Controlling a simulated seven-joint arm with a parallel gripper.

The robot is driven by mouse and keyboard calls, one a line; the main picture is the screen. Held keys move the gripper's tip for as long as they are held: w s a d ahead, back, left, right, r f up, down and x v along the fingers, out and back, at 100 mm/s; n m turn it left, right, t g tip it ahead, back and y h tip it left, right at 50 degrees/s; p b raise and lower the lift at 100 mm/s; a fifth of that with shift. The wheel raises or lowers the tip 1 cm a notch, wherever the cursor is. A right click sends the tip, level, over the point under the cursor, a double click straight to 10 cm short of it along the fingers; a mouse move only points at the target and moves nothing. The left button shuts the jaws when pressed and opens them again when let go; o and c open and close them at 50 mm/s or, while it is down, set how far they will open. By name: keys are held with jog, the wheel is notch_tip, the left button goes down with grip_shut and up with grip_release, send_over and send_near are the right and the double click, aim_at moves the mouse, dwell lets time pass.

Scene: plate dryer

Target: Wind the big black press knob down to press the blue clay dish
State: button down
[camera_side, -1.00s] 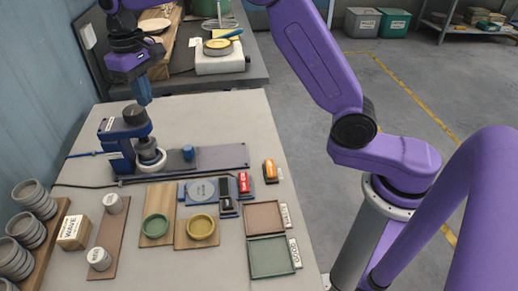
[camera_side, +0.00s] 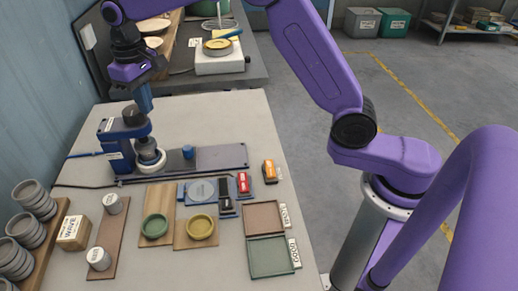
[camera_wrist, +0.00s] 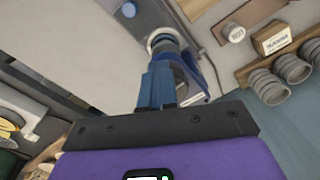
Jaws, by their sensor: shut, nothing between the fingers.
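The dark blue press (camera_side: 118,148) stands at the left of the bench, with the big black knob (camera_side: 133,116) on top. Its pale round part (camera_side: 150,157) sits under the press head, and shows as a pale ring in the wrist view (camera_wrist: 152,40). I cannot make out a blue clay dish under the head. My gripper (camera_side: 146,109) points down with its blue fingers shut and empty, close by the knob's upper right side. Whether they touch it is unclear. In the wrist view the fingers (camera_wrist: 158,88) cover part of the press.
A grey slide plate (camera_side: 222,156) with a blue peg (camera_side: 188,152) extends right of the press. In front lie a green dish (camera_side: 155,226), a yellow dish (camera_side: 201,227) and two trays (camera_side: 270,257). Stacked grey bowls (camera_side: 30,200) stand at the left. The bench behind the plate is clear.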

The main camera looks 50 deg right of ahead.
jog(key=shift+s+a+f, duration=0.15)
jog(key=shift+a+f, duration=0.15)
jog(key=shift+f, duration=0.35)
jog(key=shift+s+a, duration=0.15)
jog(key=shift+a, duration=0.3)
jog(key=shift+s, duration=0.3)
notch_tip(320, 180, up, 6)
jog(key=shift+w+d+r, duration=0.15)
jog(key=shift+d, duration=0.2)
dwell(0.4)
